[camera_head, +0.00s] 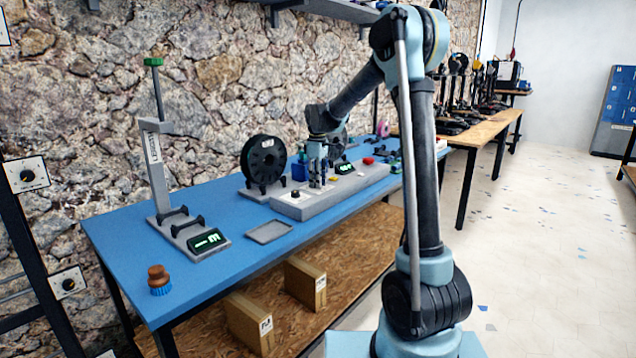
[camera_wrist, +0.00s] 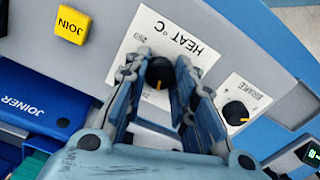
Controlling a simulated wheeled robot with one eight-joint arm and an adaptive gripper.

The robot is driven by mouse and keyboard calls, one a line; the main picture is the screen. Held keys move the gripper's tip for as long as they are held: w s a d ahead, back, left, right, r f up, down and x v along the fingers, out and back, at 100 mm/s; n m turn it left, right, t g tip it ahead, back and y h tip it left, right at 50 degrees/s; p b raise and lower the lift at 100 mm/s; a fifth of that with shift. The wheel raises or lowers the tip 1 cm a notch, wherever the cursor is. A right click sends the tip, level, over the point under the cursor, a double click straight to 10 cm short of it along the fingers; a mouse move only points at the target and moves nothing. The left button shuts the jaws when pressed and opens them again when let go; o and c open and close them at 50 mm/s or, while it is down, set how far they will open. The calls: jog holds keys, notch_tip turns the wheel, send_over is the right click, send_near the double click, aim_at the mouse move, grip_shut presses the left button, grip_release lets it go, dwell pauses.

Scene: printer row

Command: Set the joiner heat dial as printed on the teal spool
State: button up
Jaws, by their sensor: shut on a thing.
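The heat dial (camera_wrist: 160,71) is a black knob with an orange mark, on a white plate (camera_wrist: 192,50) printed "HEAT °C" that appears upside down in the wrist view. My gripper (camera_wrist: 158,74) has its fingers on both sides of the knob and is shut on it. The mark points toward the bottom of the picture; most scale figures are hidden by the fingers. In the head view my gripper (camera_head: 317,182) is lowered onto the grey joiner (camera_head: 345,188) on the blue bench. I cannot make out a teal spool or its print.
Beside the heat plate are the black brake dial (camera_wrist: 235,112) and the yellow JOIN button (camera_wrist: 71,25). A blue block marked JOINER (camera_wrist: 30,105) is close by. A black spool (camera_head: 264,160) stands behind the joiner, and a grey tray (camera_head: 269,232) lies in front left.

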jog(key=m, duration=0.4)
jog(key=shift+w+m, duration=0.1)
jog(key=shift+m, duration=0.2)
jog(key=m, duration=0.3)
jog(key=shift+m, duration=0.3)
jog(key=m, duration=0.4)
jog(key=shift+m, duration=2.2)
grip_shut()
jog(key=o, duration=1.1)
grip_release()
